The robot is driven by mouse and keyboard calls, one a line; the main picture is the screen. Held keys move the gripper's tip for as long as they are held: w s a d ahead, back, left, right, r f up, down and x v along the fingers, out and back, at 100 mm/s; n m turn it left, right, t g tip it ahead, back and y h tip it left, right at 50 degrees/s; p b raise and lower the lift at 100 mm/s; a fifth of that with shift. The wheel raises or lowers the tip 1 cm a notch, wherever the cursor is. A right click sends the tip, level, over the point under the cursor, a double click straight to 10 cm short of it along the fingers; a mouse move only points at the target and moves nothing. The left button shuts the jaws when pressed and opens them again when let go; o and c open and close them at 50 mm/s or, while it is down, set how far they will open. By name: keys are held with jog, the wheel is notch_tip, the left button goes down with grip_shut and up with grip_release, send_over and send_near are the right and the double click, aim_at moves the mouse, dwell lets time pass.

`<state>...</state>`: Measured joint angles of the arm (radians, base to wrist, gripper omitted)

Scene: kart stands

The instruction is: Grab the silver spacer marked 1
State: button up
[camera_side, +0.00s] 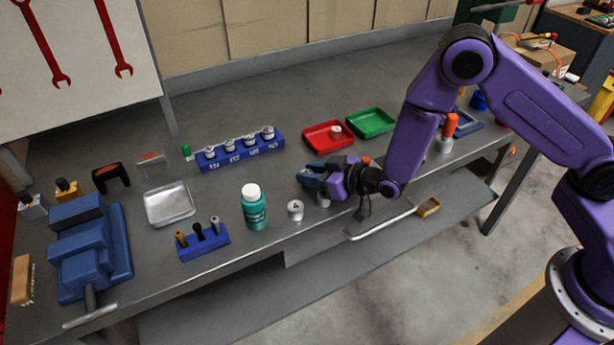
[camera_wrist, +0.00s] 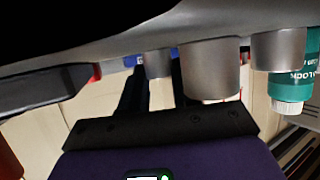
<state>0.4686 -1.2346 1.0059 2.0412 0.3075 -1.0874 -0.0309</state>
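Silver spacers stand on the bench near my gripper (camera_side: 318,180), which is low over the front edge area. One spacer (camera_side: 295,209) stands to its left, with a small dark mark on top that looks like a 4. Another spacer (camera_side: 322,201) is just below my gripper and partly hidden by it. In the wrist view, which looks upside down, a spacer (camera_wrist: 158,63) shows between the tips of my open fingers (camera_wrist: 158,78), apparently beyond them. Two larger spacers show to the right, one (camera_wrist: 210,72) and another (camera_wrist: 278,50). No mark 1 is readable.
A green bottle (camera_side: 254,207) stands left of the spacers. A blue rack (camera_side: 240,152) holds several silver pieces. A red tray (camera_side: 318,137) with a small silver piece and a green tray (camera_side: 370,122) lie behind my gripper. The bench's front edge (camera_side: 300,256) is close.

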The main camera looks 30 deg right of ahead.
dwell(0.3)
jog(key=shift+r, duration=0.95)
jog(key=s+d+r, duration=0.6)
jog(key=s+r, duration=0.5)
jog(key=s, duration=0.1)
jog(key=shift+s, duration=0.25)
